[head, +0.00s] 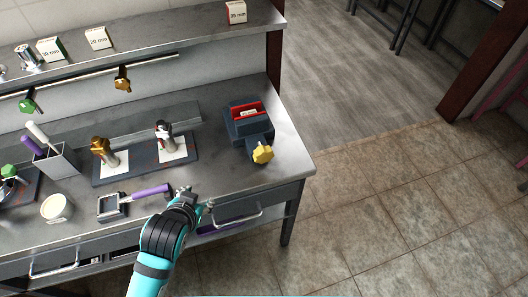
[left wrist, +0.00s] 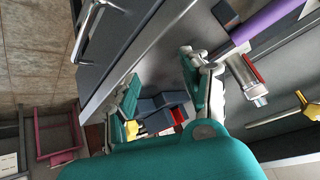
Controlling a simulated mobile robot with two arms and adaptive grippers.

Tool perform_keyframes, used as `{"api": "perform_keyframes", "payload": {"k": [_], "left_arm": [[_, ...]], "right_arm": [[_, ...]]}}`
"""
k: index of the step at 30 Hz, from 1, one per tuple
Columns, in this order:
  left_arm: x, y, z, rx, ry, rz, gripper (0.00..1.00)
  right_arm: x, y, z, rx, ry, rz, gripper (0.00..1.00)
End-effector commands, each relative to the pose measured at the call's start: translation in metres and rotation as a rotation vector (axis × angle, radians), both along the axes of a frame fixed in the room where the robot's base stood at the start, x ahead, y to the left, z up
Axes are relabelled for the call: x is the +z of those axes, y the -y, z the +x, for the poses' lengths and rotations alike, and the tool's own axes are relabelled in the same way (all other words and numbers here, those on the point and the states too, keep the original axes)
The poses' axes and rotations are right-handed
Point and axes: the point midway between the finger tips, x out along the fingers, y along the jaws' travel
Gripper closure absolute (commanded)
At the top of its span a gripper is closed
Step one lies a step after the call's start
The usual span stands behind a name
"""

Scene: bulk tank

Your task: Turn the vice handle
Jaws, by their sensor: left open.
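The vice (head: 248,128) is a dark blue-grey block with red jaws, standing on the right end of the steel bench. Its yellow handle (head: 262,153) sticks out at the front, toward the bench edge. A small labelled piece shows between the red jaws. My left gripper (head: 194,199) is over the front edge of the bench, left of and apart from the handle. In the left wrist view my fingers (left wrist: 161,68) are spread with nothing between them. The vice (left wrist: 158,106) and its yellow handle (left wrist: 134,128) show beyond them, partly hidden. My right gripper is not in view.
A purple-handled tool (head: 150,192) lies on the bench left of my left gripper. A board with tap-like fittings (head: 128,166) stands behind. A drawer handle (head: 240,217) projects below the front edge. The bench top between the board and the vice is clear.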

Motion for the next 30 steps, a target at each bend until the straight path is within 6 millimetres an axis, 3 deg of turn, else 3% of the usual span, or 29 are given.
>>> {"api": "perform_keyframes", "payload": {"k": [3,9,17,20,24,27,30], "left_arm": [[-0.034,-0.017,-0.046,0.047,-0.177,-0.027,0.53],[-0.105,-0.033,-0.105,0.098,-0.420,-0.058,0.53],[-0.200,-0.036,-0.126,0.111,-0.514,-0.063,0.53],[-0.243,-0.037,-0.136,0.109,-0.533,-0.060,0.53],[-0.316,-0.041,-0.166,0.104,-0.567,-0.052,0.53],[-0.358,-0.045,-0.193,0.100,-0.586,-0.047,0.53],[-0.388,-0.050,-0.220,0.097,-0.602,-0.043,0.53]], "right_arm": [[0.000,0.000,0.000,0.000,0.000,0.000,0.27],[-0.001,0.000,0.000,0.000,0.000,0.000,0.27],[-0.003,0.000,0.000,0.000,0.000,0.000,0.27],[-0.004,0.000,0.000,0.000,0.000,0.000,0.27],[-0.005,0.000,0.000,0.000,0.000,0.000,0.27],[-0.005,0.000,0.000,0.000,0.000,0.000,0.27],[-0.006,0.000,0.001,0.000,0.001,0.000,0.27]]}}
